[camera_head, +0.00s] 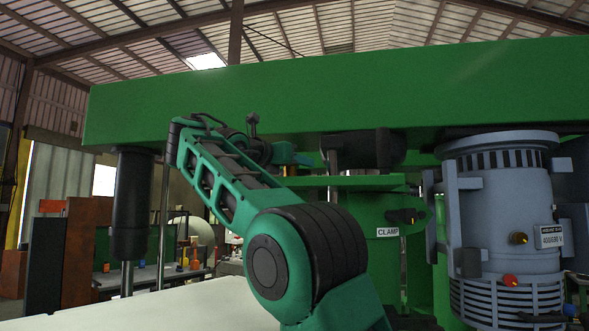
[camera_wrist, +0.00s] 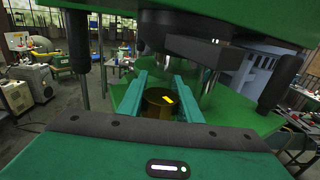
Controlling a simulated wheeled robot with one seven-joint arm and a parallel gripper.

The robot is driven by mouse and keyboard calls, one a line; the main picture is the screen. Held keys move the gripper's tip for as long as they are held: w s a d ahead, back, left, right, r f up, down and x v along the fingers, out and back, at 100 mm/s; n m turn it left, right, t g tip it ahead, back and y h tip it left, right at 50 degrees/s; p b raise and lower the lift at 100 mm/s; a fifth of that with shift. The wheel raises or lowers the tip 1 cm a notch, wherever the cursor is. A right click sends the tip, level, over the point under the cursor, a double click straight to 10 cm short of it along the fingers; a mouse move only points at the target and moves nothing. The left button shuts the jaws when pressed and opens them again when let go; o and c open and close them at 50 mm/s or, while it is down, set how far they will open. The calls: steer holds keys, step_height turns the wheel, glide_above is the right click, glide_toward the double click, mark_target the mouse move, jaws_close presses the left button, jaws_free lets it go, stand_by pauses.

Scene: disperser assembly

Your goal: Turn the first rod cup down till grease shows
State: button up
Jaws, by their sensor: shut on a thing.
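The rod cup (camera_wrist: 157,103) is a brass-coloured round cap with a bright yellow mark on its top, seen in the wrist view. My gripper (camera_wrist: 167,88) has its two teal fingers on either side of the cup and is shut on it. In the head view my gripper (camera_head: 290,158) is small and far, just under the green beam, and my arm partly hides it. The cup's underside is hidden, and I see no grease that I can make out.
The green beam (camera_head: 330,92) runs close above my arm. A grey motor (camera_head: 505,210) with knobs stands at right, beside a green post with a CLAMP label (camera_head: 388,232). A dark cylinder (camera_head: 132,195) hangs at left. A workbench (camera_head: 150,275) stands behind.

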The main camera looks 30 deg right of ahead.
steer(key=shift+w+a, duration=0.15)
steer(key=shift+w, duration=0.05)
steer(key=o, duration=1)
steer(key=shift+o, duration=0.2)
steer(key=shift+v, duration=5.35)
